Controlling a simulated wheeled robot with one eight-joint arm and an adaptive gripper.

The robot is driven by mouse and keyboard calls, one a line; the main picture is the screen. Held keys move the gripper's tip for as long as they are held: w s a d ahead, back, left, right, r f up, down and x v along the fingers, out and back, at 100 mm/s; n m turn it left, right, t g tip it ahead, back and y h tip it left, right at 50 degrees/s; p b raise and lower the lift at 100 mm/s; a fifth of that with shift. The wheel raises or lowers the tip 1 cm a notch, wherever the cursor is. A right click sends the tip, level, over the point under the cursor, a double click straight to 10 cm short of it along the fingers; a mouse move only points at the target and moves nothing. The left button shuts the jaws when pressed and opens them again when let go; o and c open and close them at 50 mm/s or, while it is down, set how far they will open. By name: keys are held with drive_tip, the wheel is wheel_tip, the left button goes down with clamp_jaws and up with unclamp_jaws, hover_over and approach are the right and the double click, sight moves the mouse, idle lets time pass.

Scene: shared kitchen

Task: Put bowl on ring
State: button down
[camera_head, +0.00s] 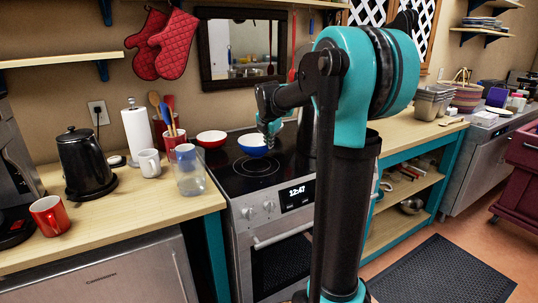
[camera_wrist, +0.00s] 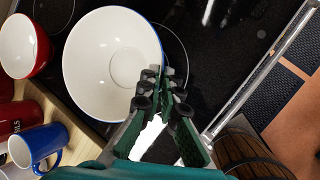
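A blue bowl with a white inside (camera_head: 253,146) is at the black stove top, behind the front burner ring (camera_head: 258,167) in the head view. In the wrist view the bowl (camera_wrist: 105,55) fills the upper left and hides part of a ring (camera_wrist: 184,65), whose arc shows on its right. My gripper (camera_head: 268,138) is at the bowl's right side. In the wrist view its fingertips (camera_wrist: 158,76) are close together at the rim, seemingly one on each side, shut on it. The bowl's underside is hidden, so any gap below it cannot be judged.
A red bowl (camera_head: 211,138) stands at the back left of the stove. A clear glass (camera_head: 190,178), a blue mug (camera_head: 185,155) and a white mug (camera_head: 149,163) are on the counter to the left. The stove's front is clear.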

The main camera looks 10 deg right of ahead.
drive_tip(key=shift+f, duration=2.45)
drive_tip(key=c, duration=1.7)
unclamp_jaws()
drive_tip(key=v, duration=1.2)
drive_tip(key=s+f+m, duration=0.8)
drive_tip(key=s+f, duration=0.1)
drive_tip(key=s, duration=0.1)
drive_tip(key=s+f+m+g+y, duration=0.1)
drive_tip(key=s+f+m, duration=0.8)
drive_tip(key=s, duration=0.1)
drive_tip(key=s+d+f+m, duration=0.1)
drive_tip(key=s+f+m, duration=0.7)
drive_tip(key=s+f, duration=0.1)
drive_tip(key=shift+s+f+m, duration=0.1)
drive_tip(key=shift+s+m, duration=0.2)
drive_tip(key=shift+s, duration=0.15)
